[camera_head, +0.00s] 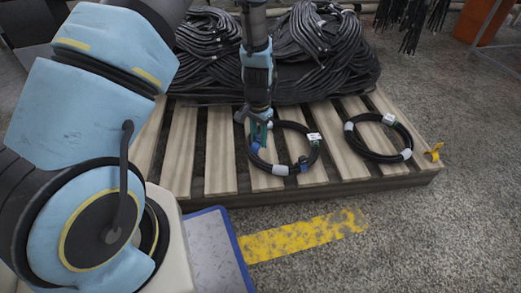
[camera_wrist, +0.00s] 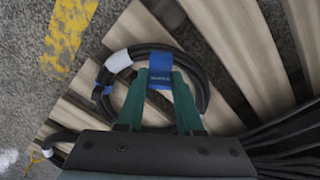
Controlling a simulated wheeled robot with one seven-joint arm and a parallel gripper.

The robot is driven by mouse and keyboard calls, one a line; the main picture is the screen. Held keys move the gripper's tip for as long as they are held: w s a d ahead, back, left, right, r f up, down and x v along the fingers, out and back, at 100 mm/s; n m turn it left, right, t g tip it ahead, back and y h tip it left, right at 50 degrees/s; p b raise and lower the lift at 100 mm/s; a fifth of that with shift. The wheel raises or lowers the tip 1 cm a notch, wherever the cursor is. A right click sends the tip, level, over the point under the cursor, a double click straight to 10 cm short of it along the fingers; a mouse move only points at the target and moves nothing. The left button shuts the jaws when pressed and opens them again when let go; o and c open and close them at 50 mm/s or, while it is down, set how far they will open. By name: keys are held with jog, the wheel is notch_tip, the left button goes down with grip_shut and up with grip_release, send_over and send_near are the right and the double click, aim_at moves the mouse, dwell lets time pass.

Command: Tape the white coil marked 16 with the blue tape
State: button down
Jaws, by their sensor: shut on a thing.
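No white coil shows. The nearer coil (camera_head: 298,173) is black, with white and blue wraps, and lies on the pallet slats. A white tag (camera_head: 314,137) sits on its right side. My gripper (camera_head: 262,136) is down at this coil's left side. In the wrist view, the coil (camera_wrist: 200,88) lies beyond my green fingers (camera_wrist: 160,74). They are shut on a blue tape piece (camera_wrist: 160,64) with small, unreadable lettering, at the coil's band. A white wrap (camera_wrist: 118,61) and another blue wrap (camera_wrist: 103,90) sit to the left. I cannot read a 16.
A second black coil (camera_head: 375,157) with white wraps lies to the right on the wooden pallet (camera_head: 222,150). A large heap of black hoses (camera_head: 330,55) fills the back. Yellow tape (camera_head: 435,152) is at the pallet's right corner.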

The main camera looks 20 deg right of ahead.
jog(key=shift+s+d+f, duration=0.2)
jog(key=shift+d, duration=0.1)
jog(key=shift+r+p, duration=0.15)
jog(key=shift+p, duration=0.25)
jog(key=b, duration=0.1)
send_over(261, 160)
jog(key=shift+w+f, duration=0.1)
jog(key=shift+f, duration=1.95)
jog(key=shift+f, duration=0.35)
jog(key=shift+a+f+b, duration=0.1)
jog(key=shift+f+b, duration=0.2)
jog(key=shift+f, duration=0.4)
jog(key=shift+f+b, duration=0.4)
jog(key=shift+f, duration=0.4)
dwell(0.4)
